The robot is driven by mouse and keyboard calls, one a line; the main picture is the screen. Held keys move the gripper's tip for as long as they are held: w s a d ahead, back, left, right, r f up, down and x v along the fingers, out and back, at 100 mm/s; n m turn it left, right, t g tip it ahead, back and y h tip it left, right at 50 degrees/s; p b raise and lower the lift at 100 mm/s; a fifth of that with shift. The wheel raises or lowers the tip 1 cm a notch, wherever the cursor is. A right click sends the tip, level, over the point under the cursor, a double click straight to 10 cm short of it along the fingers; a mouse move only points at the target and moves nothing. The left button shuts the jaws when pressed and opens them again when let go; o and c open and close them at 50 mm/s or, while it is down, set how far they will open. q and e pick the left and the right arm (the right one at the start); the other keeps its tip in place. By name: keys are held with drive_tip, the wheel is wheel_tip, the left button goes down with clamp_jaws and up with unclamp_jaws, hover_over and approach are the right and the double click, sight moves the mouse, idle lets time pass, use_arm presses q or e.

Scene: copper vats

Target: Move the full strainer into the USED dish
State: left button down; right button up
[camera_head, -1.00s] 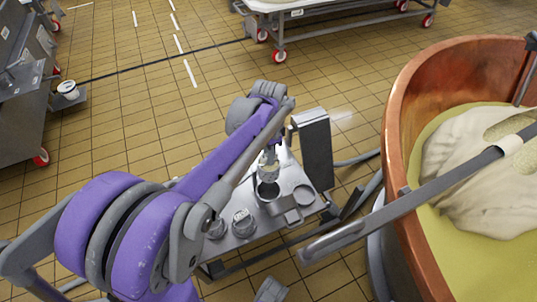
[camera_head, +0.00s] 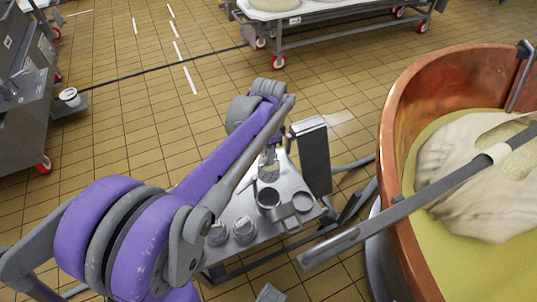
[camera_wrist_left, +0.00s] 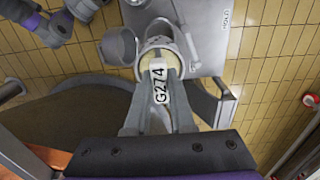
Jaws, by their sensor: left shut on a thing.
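My left gripper (camera_head: 269,160) is over the small steel cart top (camera_head: 285,177) and is shut on the strainer (camera_head: 268,174). In the wrist view the fingers (camera_wrist_left: 160,82) close at a white tag reading G274, and the strainer (camera_wrist_left: 152,47) shows a round rim with pale yellowish content, partly hidden by the tag. In the head view the strainer is just behind a dark-mouthed metal pot (camera_head: 267,197). A shallow round dish (camera_head: 303,201) is right of the pot. I cannot read USED on any dish. A grey part (camera_head: 270,292) at the bottom edge may be my right gripper.
Two small containers (camera_head: 244,229) and (camera_head: 217,233) stand on the cart's near left. A tall grey box (camera_head: 311,155) rises at its back right. The copper vat (camera_head: 396,130) stands at right, with a long grey bar across it. Floor behind the cart is clear.

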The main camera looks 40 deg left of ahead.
use_arm(q)
drive_tip(key=shift+r+p, duration=1.6)
drive_tip(key=shift+r, duration=0.6)
drive_tip(key=w+d+f+b, duration=0.2)
drive_tip(key=w+d+f, duration=0.2)
drive_tip(key=f, duration=0.5)
drive_tip(key=w+d+f+b, duration=0.2)
drive_tip(key=w+d+f, duration=0.3)
drive_tip(key=f, duration=0.4)
drive_tip(key=shift+w+d+b, duration=0.25)
drive_tip(key=shift+w+b, duration=0.1)
drive_tip(key=shift+b, duration=0.05)
drive_tip(key=shift+f, duration=0.1)
drive_tip(key=shift+f, duration=0.15)
wheel_tip(320, 180, down, 9)
drive_tip(key=b, duration=0.6)
idle(1.3)
drive_tip(key=shift+f+b, duration=0.5)
drive_tip(key=shift+f, duration=0.05)
idle(0.5)
